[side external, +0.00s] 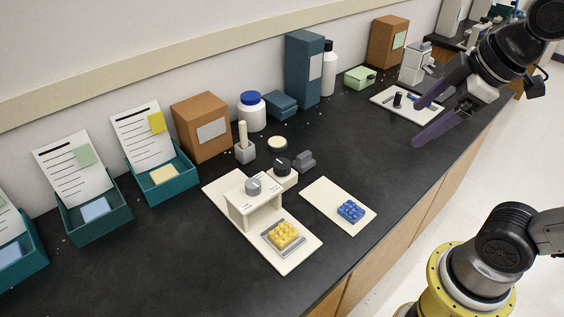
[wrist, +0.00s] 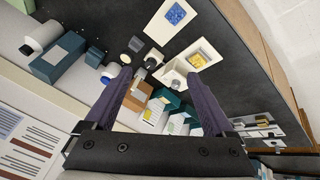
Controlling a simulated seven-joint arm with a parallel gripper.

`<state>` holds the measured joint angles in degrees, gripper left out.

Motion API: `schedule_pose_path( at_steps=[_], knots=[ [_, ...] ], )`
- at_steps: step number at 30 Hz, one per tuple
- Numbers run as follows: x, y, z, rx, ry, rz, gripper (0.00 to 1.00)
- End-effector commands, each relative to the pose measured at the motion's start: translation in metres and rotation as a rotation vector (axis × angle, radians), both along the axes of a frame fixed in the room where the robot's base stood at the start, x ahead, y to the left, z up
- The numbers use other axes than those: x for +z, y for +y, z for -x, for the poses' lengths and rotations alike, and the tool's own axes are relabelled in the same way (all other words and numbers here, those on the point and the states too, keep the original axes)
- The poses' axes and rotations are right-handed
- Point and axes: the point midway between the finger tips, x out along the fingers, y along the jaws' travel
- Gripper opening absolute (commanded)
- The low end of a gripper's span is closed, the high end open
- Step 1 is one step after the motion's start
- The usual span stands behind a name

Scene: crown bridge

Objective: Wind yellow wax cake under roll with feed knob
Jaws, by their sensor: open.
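The yellow wax cake (side external: 284,234) is a studded block on a grey carriage at the front of a cream base plate (side external: 297,260). The roll is not clearly visible. A black knob (side external: 282,166) sits on a separate cream block just behind; I cannot tell which knob is the feed knob. My gripper (side external: 417,122) is open and empty, high at the right, well apart from these. In the wrist view the yellow cake (wrist: 197,60) lies beyond the spread fingers (wrist: 165,82).
A blue studded block (side external: 351,211) lies on a cream plate (side external: 326,193) to the right. Teal trays (side external: 95,215), a brown box (side external: 203,127), bottles (side external: 252,111) and a tall blue box (side external: 304,70) line the wall. Dark bench is clear between the blue block and my gripper.

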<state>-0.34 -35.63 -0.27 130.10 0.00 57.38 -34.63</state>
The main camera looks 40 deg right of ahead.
Motion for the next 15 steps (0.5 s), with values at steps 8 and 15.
schedule_pose_path(
  at_steps=[8,15],
  knots=[
    [0.032,0.007,-0.09,0.391,0.091,0.179,0.89],
    [0.019,0.019,-0.177,0.68,0.187,0.27,0.89]
  ],
)
